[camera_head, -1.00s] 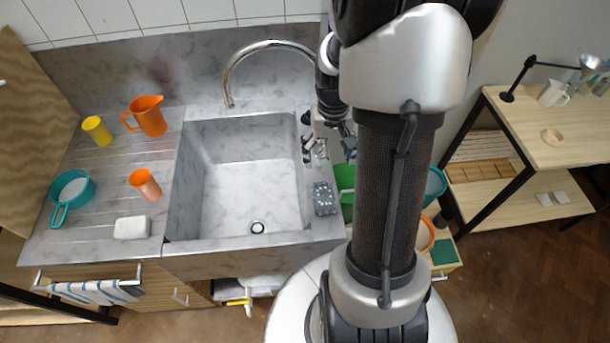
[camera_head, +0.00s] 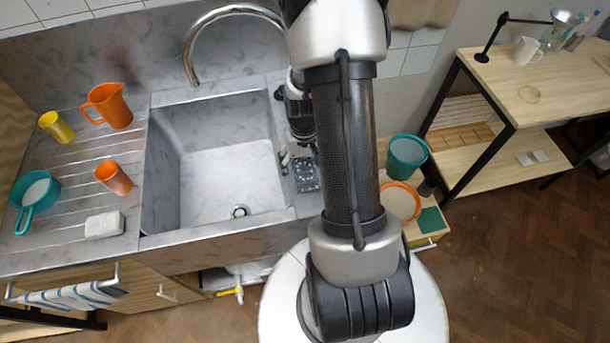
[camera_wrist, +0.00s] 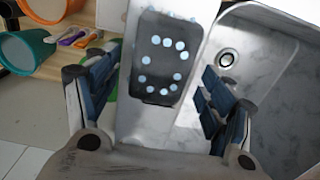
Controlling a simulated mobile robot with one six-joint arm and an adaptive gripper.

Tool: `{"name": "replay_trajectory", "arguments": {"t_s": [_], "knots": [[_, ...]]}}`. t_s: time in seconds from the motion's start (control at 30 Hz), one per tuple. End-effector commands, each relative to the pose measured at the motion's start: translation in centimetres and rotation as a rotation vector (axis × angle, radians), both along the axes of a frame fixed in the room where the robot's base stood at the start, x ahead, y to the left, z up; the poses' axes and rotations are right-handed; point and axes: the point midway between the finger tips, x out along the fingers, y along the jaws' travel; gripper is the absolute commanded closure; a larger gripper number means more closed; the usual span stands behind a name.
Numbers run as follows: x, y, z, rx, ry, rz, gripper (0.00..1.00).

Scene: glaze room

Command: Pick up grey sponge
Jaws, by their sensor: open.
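A dark grey block with pale dots, which looks like the grey sponge (camera_head: 306,175), lies on the sink's right rim. In the wrist view the sponge (camera_wrist: 162,60) sits ahead of my gripper (camera_wrist: 158,85), between the lines of its two fingers. The fingers are spread apart with nothing between them, and the basin lies on the right finger's side. In the head view my gripper (camera_head: 294,158) is just above and beside the sponge, partly hidden by my arm. I cannot tell the exact gap between fingertips and sponge.
The grey sink (camera_head: 215,155) has a curved tap (camera_head: 215,15) behind it. A white block (camera_head: 104,225), orange cup (camera_head: 114,178), orange jug (camera_head: 109,106), yellow cup (camera_head: 57,127) and teal pan (camera_head: 36,193) stand on the drainer. Teal (camera_head: 407,157) and orange containers stand right of my arm.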

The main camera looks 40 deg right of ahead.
Motion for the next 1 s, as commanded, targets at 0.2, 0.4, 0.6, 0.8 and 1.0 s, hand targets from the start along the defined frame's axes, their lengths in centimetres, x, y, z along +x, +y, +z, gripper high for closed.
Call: {"name": "replay_trajectory", "arguments": {"t_s": [0.2,0.4,0.6,0.8,1.0], "knots": [[0.06,-0.07,-1.28,-0.001,-0.002,-0.001,0.25],[0.05,-0.08,-1.2,-0.001,-0.002,-0.001,0.28],[0.05,-0.07,-1.2,-0.001,-0.001,-0.001,0.42],[0.05,-0.07,-1.19,-0.001,-0.001,-0.001,0.55],[0.05,-0.07,-1.19,-0.001,-0.001,-0.001,0.66]]}}
